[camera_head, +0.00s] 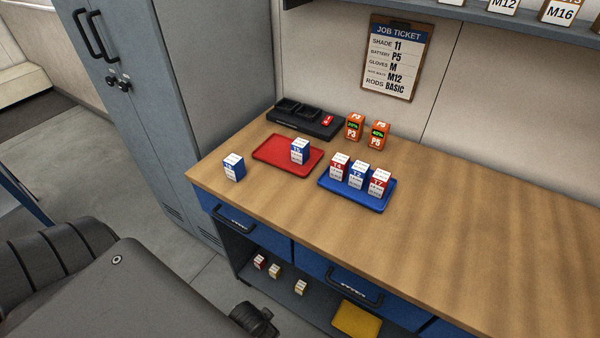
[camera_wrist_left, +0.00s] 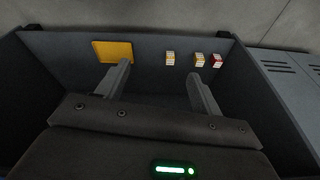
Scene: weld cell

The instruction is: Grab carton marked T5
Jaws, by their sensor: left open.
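Three small cartons stand on the low shelf under the bench: a red and white one (camera_head: 259,262), a yellow and white one (camera_head: 274,271) and another yellow and white one (camera_head: 301,287). Their marks are too small to read, so I cannot tell which is T5. In the left wrist view the red one (camera_wrist_left: 217,61), the middle yellow one (camera_wrist_left: 199,60) and the other yellow one (camera_wrist_left: 170,58) stand beyond my left gripper (camera_wrist_left: 158,72). This gripper is open and empty, its fingers apart and short of the cartons. My right gripper is not in view.
A yellow pad (camera_head: 357,318) lies on the shelf beside the cartons. Shelf side walls (camera_wrist_left: 262,90) bound the space. Above, the wooden bench (camera_head: 450,230) carries a red tray (camera_head: 270,150), a blue tray (camera_head: 328,184), blue and red cartons and orange batteries (camera_head: 377,135).

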